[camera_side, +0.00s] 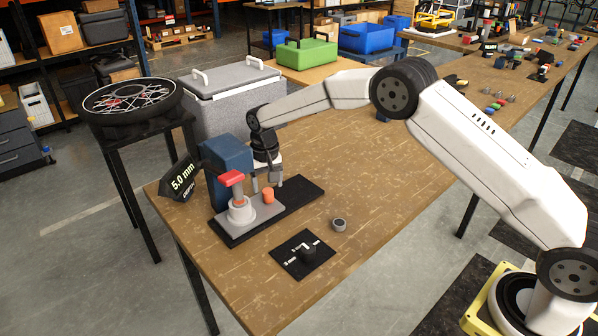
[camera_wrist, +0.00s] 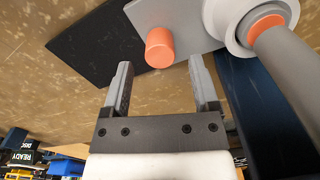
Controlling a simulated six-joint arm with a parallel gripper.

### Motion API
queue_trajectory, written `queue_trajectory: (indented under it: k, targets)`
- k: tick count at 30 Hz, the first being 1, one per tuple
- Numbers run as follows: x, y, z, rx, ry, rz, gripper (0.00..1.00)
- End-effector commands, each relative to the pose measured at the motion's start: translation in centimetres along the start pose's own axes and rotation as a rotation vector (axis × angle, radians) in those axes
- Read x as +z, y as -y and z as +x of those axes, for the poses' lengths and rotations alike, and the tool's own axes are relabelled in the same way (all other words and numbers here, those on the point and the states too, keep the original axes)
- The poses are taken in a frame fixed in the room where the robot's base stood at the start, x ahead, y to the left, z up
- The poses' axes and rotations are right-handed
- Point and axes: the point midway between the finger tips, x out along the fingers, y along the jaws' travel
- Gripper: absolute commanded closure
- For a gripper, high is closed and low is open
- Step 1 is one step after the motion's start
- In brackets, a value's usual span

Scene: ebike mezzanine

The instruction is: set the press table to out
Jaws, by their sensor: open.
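The press has a blue body (camera_side: 228,165), a red-topped ram (camera_side: 231,178) and a black sign reading 5.0 mm (camera_side: 183,182). Its grey table plate (camera_side: 262,213) lies on a black base (camera_side: 302,193) and carries an orange knob (camera_side: 268,195). A white round seat (camera_side: 241,211) on the plate is under the ram. My gripper (camera_side: 265,186) is low over the plate, close to the knob. In the wrist view my gripper (camera_wrist: 162,72) is open, and the orange knob (camera_wrist: 159,48) shows between and just beyond the fingertips. I cannot tell if they touch. The black base (camera_wrist: 95,42) extends to the left there.
A grey lidded case (camera_side: 225,100) stands behind the bench.

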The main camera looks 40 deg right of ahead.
Motion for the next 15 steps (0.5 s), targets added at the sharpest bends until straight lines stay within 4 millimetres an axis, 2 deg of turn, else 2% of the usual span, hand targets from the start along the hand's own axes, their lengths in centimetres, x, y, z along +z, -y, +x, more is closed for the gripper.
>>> queue_trajectory:
  k: [6,15]
  targets:
    - [0.0,0.0,2.5,0.0,0.001,0.0,0.23]
    - [0.0,0.0,3.4,-0.001,-0.001,-0.001,0.23]
